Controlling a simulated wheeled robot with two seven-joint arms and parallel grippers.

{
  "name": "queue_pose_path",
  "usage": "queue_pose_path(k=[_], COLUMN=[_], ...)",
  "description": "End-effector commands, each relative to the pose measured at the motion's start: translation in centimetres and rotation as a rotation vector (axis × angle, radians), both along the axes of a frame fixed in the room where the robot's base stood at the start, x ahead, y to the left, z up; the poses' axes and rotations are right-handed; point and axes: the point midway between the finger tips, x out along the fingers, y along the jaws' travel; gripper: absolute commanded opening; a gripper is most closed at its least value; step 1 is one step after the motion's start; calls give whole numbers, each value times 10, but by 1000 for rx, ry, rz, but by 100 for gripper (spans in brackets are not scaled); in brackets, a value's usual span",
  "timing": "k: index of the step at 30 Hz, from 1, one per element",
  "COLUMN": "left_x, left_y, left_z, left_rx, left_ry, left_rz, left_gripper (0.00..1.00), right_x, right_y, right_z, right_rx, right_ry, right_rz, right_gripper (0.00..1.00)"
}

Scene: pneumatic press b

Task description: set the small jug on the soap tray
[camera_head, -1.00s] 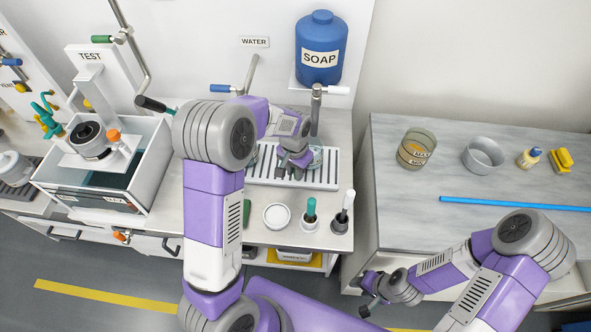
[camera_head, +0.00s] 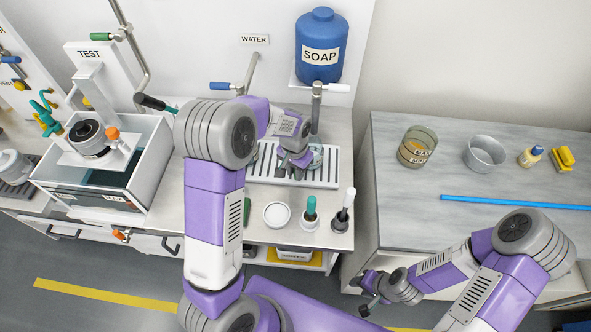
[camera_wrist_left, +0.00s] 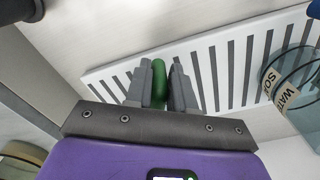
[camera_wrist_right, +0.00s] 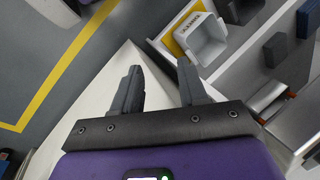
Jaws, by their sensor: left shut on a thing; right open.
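My left gripper (camera_head: 296,168) hangs over the slotted white tray (camera_head: 325,180) below the soap bottle. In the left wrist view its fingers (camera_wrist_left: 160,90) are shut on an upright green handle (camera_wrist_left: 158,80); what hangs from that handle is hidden. A clear glass vessel (camera_wrist_left: 290,85) marked WATER and SOAP is at the right edge there, over the same tray (camera_wrist_left: 225,60). In the head view glass (camera_head: 316,157) shows just right of the left gripper. I cannot tell whether handle and vessel are joined. My right gripper (camera_wrist_right: 155,85) is open and empty, low beside the right bench.
The blue SOAP bottle (camera_head: 320,50) and taps stand behind the tray. A white round dish (camera_head: 277,215) and two brushes (camera_head: 311,212) stand in front. The right bench (camera_head: 400,210) holds a MAX/MIN beaker (camera_head: 417,148), a grey bowl (camera_head: 485,153) and a blue rod (camera_head: 510,201).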

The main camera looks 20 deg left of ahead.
Motion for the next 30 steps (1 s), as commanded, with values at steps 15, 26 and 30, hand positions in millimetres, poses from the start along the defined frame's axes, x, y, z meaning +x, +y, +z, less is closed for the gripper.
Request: queue_pose_path(k=[15,26,30], left_x=[0,0,0], left_y=[0,1,1], left_z=[-3,31,54], left_rx=[0,-1,0], left_ry=[0,-4,-4], left_rz=[0,0,0], left_gripper=[53,53,53], right_x=[0,0,0], right_y=[0,0,0], right_z=[-2,7,13], right_rx=[0,0,0], right_ry=[0,0,0], right_rz=[0,0,0], right_gripper=[43,43,43])
